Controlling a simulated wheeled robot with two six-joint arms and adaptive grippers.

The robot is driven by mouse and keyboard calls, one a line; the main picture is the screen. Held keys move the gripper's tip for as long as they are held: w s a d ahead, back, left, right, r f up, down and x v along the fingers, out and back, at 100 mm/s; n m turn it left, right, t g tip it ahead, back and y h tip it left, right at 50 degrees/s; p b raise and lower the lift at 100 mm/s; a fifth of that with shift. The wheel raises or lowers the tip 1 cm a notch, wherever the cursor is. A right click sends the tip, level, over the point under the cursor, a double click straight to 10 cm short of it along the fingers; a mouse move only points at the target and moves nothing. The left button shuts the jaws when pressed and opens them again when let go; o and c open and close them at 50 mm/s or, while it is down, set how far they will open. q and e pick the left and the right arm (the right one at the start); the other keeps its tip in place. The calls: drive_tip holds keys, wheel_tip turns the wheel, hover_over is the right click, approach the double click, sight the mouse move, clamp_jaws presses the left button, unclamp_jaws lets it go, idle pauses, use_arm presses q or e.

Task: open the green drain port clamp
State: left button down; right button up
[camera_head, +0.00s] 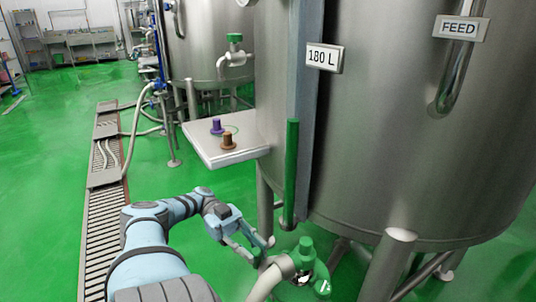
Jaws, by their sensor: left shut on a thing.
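The green drain port (312,266) sits low under the big steel tank, with a green knob on top. A pale hose (268,281) meets it from the left. A small metal clamp (300,278) shows where hose and port join; its details are too small to tell. My left gripper (266,250) reaches in from the left, just left of the port, and is shut on part of the clamp. The fingertips hide the held part, and I cannot tell how far the clamp is open. My right gripper is not in view.
The steel tank (400,130) with "180 L" and "FEED" signs fills the right. Its legs (388,262) stand right of the port. A white shelf (225,150) holds a purple and a brown fitting above my arm. A floor drain grate (108,210) runs along the left; green floor is free.

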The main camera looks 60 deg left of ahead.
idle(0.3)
use_arm(q)
drive_tip(key=c, duration=1.4)
unclamp_jaws()
drive_tip(key=shift+a, duration=0.1)
